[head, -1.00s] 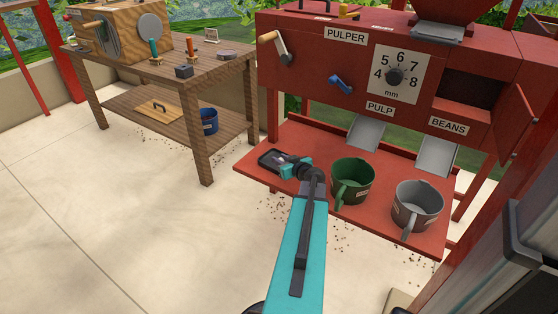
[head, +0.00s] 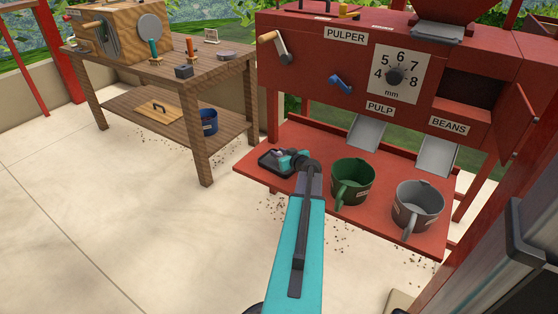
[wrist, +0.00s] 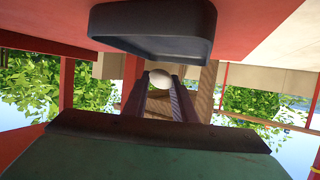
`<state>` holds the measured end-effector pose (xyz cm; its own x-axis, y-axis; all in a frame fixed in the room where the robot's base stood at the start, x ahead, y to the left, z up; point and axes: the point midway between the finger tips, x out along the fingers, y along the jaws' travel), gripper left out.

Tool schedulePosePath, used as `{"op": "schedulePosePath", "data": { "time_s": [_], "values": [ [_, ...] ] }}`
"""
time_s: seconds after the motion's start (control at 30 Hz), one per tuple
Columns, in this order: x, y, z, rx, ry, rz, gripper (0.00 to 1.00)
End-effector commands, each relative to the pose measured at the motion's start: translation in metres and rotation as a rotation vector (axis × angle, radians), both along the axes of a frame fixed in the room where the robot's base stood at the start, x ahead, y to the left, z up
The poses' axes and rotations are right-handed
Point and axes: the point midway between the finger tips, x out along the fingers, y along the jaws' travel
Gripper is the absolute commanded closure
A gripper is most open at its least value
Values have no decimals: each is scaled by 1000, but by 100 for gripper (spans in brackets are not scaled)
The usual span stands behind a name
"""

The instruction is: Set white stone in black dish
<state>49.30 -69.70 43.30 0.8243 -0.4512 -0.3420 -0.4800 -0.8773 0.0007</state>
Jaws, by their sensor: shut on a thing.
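The white stone (wrist: 160,77) shows in the wrist view between the tips of my two dark fingers. My gripper (wrist: 160,86) is shut on it. The black dish (wrist: 150,42) is close by in the wrist view, at the top of the picture. In the head view the black dish (head: 268,168) rests at the left end of the red shelf (head: 320,146), and my gripper (head: 283,157) is over or beside it. My wrist covers part of the dish there, and the stone cannot be made out clearly.
A green mug (head: 352,180) and a grey mug (head: 418,205) stand on the shelf to the right of my wrist. The red pulper (head: 345,65) with its chutes rises behind. A wooden table (head: 190,85) stands at the left, with open floor before it.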

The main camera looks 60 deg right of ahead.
Motion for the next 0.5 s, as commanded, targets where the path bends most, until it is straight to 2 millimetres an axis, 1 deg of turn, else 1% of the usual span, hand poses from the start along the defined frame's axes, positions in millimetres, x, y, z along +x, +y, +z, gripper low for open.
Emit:
{"op": "schedulePosePath", "data": {
  "time_s": [0.3, 0.5],
  "values": [
    [0, 0, -32, 1, 0, 0, 97],
    [0, 0, -34, -1, 0, 0, 97]
  ]
}}
